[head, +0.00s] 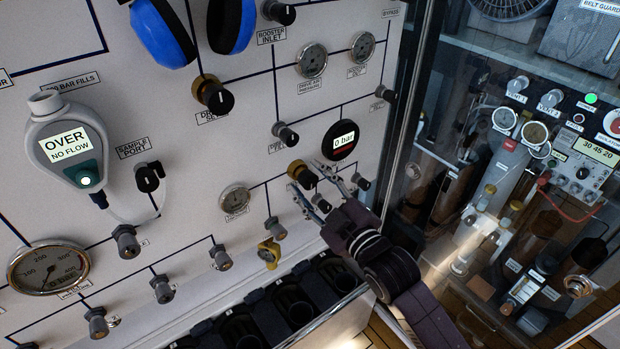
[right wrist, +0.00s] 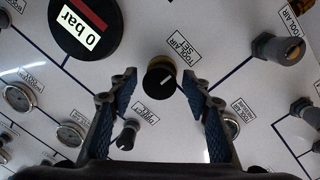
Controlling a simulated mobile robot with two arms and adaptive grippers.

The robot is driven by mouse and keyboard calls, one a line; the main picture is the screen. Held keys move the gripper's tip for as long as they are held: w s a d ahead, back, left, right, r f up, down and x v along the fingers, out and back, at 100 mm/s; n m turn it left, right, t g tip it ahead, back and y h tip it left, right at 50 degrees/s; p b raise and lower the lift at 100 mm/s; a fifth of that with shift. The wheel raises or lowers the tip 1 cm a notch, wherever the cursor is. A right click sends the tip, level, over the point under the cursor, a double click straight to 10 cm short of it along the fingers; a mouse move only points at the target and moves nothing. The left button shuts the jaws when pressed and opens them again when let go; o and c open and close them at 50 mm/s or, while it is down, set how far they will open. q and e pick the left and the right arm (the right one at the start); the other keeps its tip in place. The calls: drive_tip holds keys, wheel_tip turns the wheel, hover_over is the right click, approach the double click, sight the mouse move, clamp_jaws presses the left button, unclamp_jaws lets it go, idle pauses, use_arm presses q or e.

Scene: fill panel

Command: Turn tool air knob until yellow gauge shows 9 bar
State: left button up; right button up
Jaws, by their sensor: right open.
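In the head view the knob (head: 302,175) is on the white panel, partly behind my gripper. My right gripper (head: 312,182) is open there. In the right wrist view the open gripper (right wrist: 158,82) has a finger on each side of the knob, with gaps visible. A round black gauge (head: 342,139) with a red strip reads "0 bar"; no gauge looks clearly yellow. My left gripper is out of view.
A small dial (head: 234,199) and a brass-yellow fitting (head: 268,252) are on the panel left of my gripper. Other knobs (head: 285,134) surround it. A glass-fronted cabinet (head: 520,170) stands to the right. Dark cylinder slots (head: 294,300) lie below.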

drive_tip(key=shift+c, duration=0.2)
drive_tip(key=c, duration=1.1)
drive_tip(key=shift+r+m+p, duration=0.15)
drive_tip(key=shift+m+p, duration=0.85)
drive_tip(key=shift+m, duration=0.2)
drive_tip(key=shift+m+p, duration=0.45)
drive_tip(key=shift+m, duration=0.55)
drive_tip(key=shift+f, duration=0.2)
drive_tip(key=o, duration=1.1)
drive_tip(key=shift+o, duration=0.2)
